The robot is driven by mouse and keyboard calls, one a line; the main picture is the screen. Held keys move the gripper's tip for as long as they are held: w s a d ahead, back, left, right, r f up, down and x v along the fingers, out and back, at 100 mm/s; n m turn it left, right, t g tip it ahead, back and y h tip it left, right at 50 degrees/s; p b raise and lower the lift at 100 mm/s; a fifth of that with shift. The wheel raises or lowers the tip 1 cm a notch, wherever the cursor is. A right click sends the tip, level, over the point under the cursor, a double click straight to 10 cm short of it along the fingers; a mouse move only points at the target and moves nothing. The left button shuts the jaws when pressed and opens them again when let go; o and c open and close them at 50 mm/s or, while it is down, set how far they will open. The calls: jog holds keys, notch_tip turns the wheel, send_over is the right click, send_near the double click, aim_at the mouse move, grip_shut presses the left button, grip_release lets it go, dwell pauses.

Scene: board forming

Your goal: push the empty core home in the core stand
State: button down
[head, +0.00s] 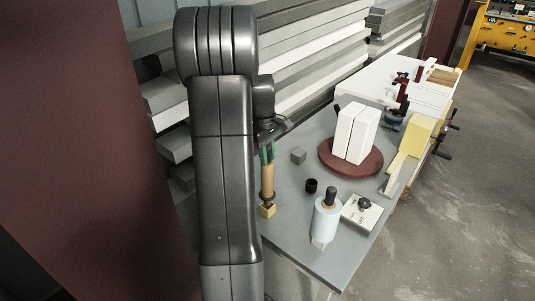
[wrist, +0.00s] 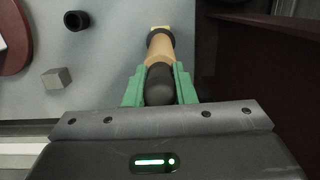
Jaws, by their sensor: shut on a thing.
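The empty core (head: 267,181) is a tan tube with a dark grip at its upper end; it stands roughly upright at the near left edge of the grey table. My gripper (head: 267,151) has green fingers, shut on the core's dark upper end. In the wrist view, the green fingers flank the black grip, and the tan core (wrist: 160,47) runs away from them. A dark collar is at its far end. The core stand (head: 267,211) appears as a small yellow block directly below the collar; it also shows in the wrist view (wrist: 160,28). How deep the core sits is hidden.
A blue roll with a dark handle (head: 326,222), a white box with a black knob (head: 362,212), a black ring (head: 311,186) and a grey cube (head: 298,155) lie to the right. White blocks (head: 354,132) stand on a red round plate (head: 371,169). Stacked boards lie behind.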

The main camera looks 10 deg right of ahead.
aim_at(267, 177)
jog(key=shift+f+b, duration=1.2)
jog(key=shift+f, duration=0.85)
jog(key=c, duration=1.1)
grip_release()
jog(key=r, duration=0.9)
jog(key=w+a+r+b, duration=0.1)
jog(key=r, duration=0.3)
jog(key=shift+r, duration=0.4)
jog(key=f, duration=0.9)
jog(key=s+d+f+p, duration=0.1)
jog(key=f, duration=0.3)
jog(key=shift+f, duration=0.4)
jog(key=shift+r, duration=0.35)
